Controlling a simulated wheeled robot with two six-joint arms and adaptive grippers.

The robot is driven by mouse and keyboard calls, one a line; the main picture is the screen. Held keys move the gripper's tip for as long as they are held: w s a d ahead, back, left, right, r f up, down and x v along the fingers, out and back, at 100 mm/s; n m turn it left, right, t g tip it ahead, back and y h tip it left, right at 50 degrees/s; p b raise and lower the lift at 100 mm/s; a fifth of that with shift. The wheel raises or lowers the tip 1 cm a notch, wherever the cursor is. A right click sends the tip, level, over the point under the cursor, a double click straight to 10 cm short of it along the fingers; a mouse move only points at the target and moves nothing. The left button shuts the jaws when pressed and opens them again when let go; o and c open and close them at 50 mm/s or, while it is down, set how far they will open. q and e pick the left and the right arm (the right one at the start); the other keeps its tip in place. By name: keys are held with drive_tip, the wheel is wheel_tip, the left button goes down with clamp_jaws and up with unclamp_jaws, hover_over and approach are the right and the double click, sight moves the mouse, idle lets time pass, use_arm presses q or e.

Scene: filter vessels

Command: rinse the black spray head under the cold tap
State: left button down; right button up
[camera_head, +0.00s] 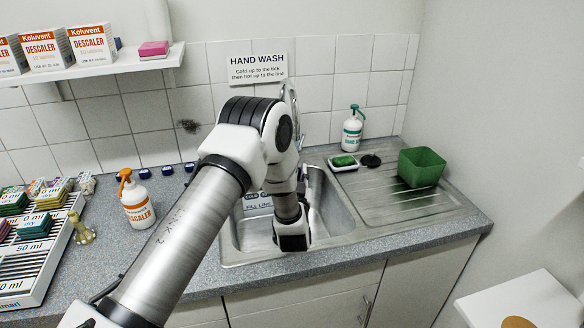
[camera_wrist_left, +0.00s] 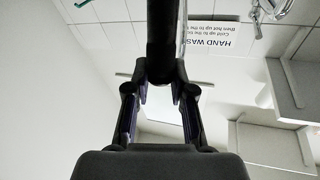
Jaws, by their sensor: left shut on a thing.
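My left gripper (camera_head: 292,238) is low over the steel sink basin (camera_head: 335,222), pointing down. It also shows in the left wrist view (camera_wrist_left: 161,78), shut on a long black thing (camera_wrist_left: 165,30) that extends away from the fingers; it looks like the black spray head, though its far end is cut off. In the head view the held thing is hidden behind the gripper. The tap (camera_head: 290,92) stands behind the sink, mostly covered by my arm. Whether water runs cannot be told.
On the drainer are a white bottle (camera_head: 352,130), a green sponge (camera_head: 344,161), a flat black disc (camera_head: 371,160) and a green tub (camera_head: 421,167). An orange-topped bottle (camera_head: 136,204) and a slotted rack (camera_head: 30,262) stand left. A hand wash sign (camera_head: 257,69) hangs behind.

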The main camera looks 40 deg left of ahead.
idle(0.5)
use_arm(q)
drive_tip(key=s+d+r+p, duration=0.2)
drive_tip(key=s+d+r, duration=0.1)
drive_tip(key=s+r, duration=0.1)
drive_tip(key=shift+p, duration=0.4)
